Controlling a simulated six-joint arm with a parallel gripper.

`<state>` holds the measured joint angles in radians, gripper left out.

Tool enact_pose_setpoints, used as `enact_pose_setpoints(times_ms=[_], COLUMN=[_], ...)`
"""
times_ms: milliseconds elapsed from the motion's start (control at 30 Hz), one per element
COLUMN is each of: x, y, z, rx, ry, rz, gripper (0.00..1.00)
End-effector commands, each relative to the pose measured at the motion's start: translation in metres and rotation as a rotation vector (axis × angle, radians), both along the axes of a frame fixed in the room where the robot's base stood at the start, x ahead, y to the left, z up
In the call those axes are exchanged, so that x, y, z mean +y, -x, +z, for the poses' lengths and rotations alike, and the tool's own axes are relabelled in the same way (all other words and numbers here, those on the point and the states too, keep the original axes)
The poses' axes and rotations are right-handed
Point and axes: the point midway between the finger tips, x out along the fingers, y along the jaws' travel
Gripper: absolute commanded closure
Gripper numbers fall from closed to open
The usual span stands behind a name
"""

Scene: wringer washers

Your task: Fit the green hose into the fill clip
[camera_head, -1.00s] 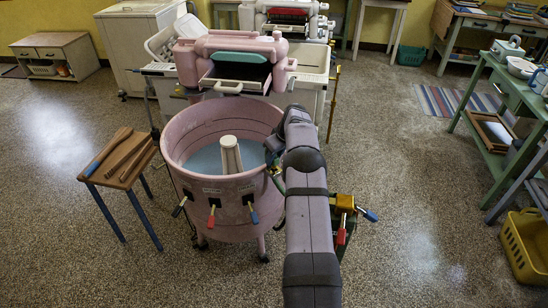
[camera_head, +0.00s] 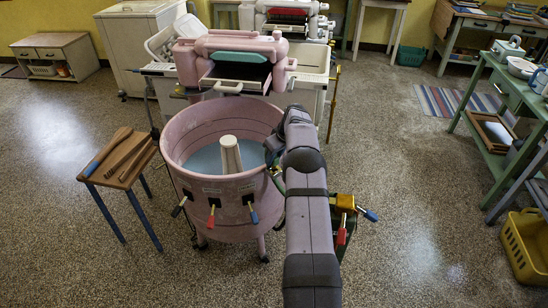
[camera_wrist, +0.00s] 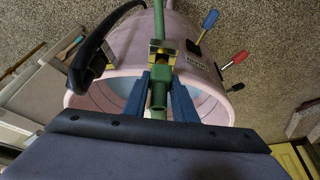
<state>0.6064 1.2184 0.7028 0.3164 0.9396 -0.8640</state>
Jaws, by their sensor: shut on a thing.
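The green hose (camera_wrist: 158,96) lies between the two blue fingers of my gripper (camera_wrist: 163,80), which is shut on it near its end, at the tub's rim. The hose runs on past a brass-coloured clip (camera_wrist: 156,46) and up the outside of the pink tub. Hose and clip overlap in the wrist view; I cannot tell whether the hose is fully seated in it. In the head view a short stretch of green hose (camera_head: 279,183) shows beside my arm, which hides the gripper and the clip.
The pink washer tub (camera_head: 213,238) has a pale agitator (camera_head: 231,155) inside. Levers with blue, red and black handles line its front. A black hose (camera_wrist: 92,48) arches over the rim nearby.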

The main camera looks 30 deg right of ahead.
Motion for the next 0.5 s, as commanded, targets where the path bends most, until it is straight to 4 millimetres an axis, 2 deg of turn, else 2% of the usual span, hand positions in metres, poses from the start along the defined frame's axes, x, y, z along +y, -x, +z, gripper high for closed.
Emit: enact_pose_setpoints(times_ms=[500], x=[0.0000], y=[0.0001], z=[-0.0105], rx=[0.000], ry=[0.000], rz=[0.000], gripper=[0.97])
